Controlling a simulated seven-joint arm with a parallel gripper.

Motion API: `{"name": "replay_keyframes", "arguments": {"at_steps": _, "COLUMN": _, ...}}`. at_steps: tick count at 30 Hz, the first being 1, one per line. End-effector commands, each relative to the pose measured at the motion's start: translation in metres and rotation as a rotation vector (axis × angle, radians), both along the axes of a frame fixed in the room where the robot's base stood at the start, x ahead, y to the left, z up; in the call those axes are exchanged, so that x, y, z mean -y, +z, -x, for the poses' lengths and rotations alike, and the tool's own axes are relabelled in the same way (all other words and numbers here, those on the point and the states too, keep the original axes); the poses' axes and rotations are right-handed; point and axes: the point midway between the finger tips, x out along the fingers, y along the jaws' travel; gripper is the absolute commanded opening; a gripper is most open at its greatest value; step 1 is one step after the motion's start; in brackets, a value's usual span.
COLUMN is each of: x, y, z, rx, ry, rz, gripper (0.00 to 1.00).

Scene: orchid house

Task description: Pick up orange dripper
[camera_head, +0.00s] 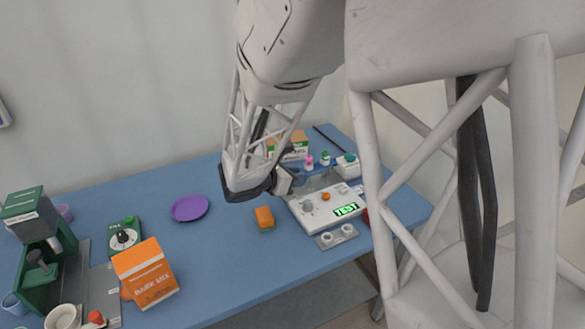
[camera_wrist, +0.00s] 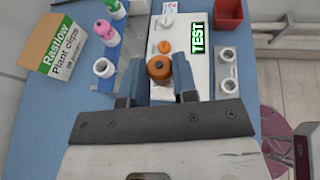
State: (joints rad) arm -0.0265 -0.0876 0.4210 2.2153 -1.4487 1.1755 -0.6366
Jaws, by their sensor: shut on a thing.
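The orange dripper (camera_wrist: 159,68), a small bottle with a dark tip, is between the two fingers of my gripper (camera_wrist: 160,82) in the wrist view. The fingers are shut on its sides. In the head view my gripper (camera_head: 285,182) is above the table's right part, beside the white device; the dripper cannot be made out there. A pink dripper (camera_wrist: 104,30) and a green one (camera_wrist: 115,8) stand to the left in the wrist view. They also show in the head view, the pink one (camera_head: 308,162) beside the green one (camera_head: 325,158).
The white device (camera_head: 318,208) with a TEST display and orange knob lies close by the gripper. A plant clips box (camera_wrist: 62,46), white ring-like piece (camera_wrist: 104,67) and red container (camera_wrist: 228,14) are near.

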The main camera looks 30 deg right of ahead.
Motion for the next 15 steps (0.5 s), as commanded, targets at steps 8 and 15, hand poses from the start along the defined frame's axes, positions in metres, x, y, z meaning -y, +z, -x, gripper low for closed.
{"name": "replay_keyframes", "arguments": {"at_steps": 8, "x": -0.007, "y": 0.002, "z": 0.027, "rx": -0.001, "ry": 0.000, "rz": -0.001, "gripper": 0.05}}
{"name": "replay_keyframes", "arguments": {"at_steps": 15, "x": -0.009, "y": 0.003, "z": 0.034, "rx": 0.000, "ry": 0.000, "rz": -0.001, "gripper": 0.05}}
